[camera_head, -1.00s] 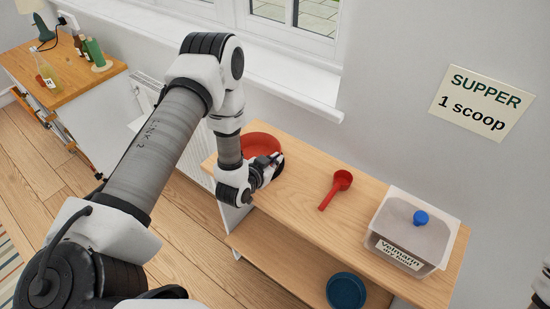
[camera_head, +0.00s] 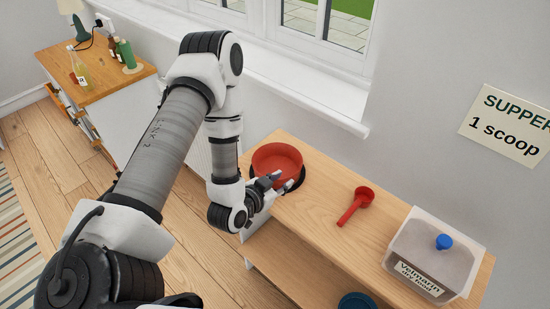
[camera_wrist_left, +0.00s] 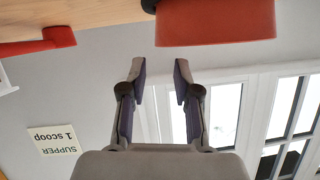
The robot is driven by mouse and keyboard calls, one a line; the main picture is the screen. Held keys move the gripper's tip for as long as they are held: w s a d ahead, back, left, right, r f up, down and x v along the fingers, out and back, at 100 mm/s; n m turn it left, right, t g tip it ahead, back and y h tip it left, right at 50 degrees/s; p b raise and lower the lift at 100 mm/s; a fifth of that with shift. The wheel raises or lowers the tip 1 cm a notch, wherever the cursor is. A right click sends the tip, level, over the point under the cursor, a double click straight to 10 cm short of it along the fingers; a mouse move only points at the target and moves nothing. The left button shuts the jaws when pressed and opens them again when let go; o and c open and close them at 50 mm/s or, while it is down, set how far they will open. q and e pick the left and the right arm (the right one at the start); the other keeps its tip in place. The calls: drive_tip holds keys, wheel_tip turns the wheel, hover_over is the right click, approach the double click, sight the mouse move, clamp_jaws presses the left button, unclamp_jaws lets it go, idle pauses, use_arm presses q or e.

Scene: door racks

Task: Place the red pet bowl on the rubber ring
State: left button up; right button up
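The red pet bowl (camera_head: 276,158) stands upright at the left end of the wooden shelf top. The black rubber ring (camera_head: 301,180) shows as a dark rim at the bowl's base, so the bowl appears to sit on it. Most of the ring is hidden. My left gripper (camera_head: 280,181) is at the bowl's near side. In the left wrist view, which is upside down, its two fingers (camera_wrist_left: 158,75) are apart with nothing between them. The bowl (camera_wrist_left: 215,22) is beyond the fingertips, with a bit of black ring (camera_wrist_left: 150,4) against the wood. My right gripper is out of view.
A red scoop (camera_head: 357,206) lies mid-shelf. A clear food bin (camera_head: 437,250) with a blue knob stands at the right end. A blue bowl (camera_head: 358,301) is on the lower shelf. A wall and window sill run behind. A side cabinet with bottles (camera_head: 95,85) stands far left.

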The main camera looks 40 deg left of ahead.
use_arm(q)
drive_tip(key=v, duration=0.3)
drive_tip(key=s+d+f+g, duration=0.1)
drive_tip(key=f, duration=0.1)
drive_tip(key=s+d+f+g, duration=0.2)
drive_tip(key=f, duration=0.1)
drive_tip(key=s+d+f+g+h, duration=0.1)
drive_tip(key=s+f+g, duration=0.1)
drive_tip(key=f, duration=0.1)
drive_tip(key=shift+s+d, duration=0.2)
drive_tip(key=shift+d, duration=0.05)
drive_tip(key=s+d+f+n+g, duration=0.1)
drive_tip(key=s+f+g, duration=0.2)
drive_tip(key=s, duration=0.4)
drive_tip(key=s+d+f+n+g, duration=0.1)
drive_tip(key=s+f+g, duration=0.3)
drive_tip(key=s, duration=0.3)
drive_tip(key=shift+s+d+f+g+y, duration=0.2)
drive_tip(key=shift+s+d+g+y, duration=0.2)
drive_tip(key=shift+g, duration=0.4)
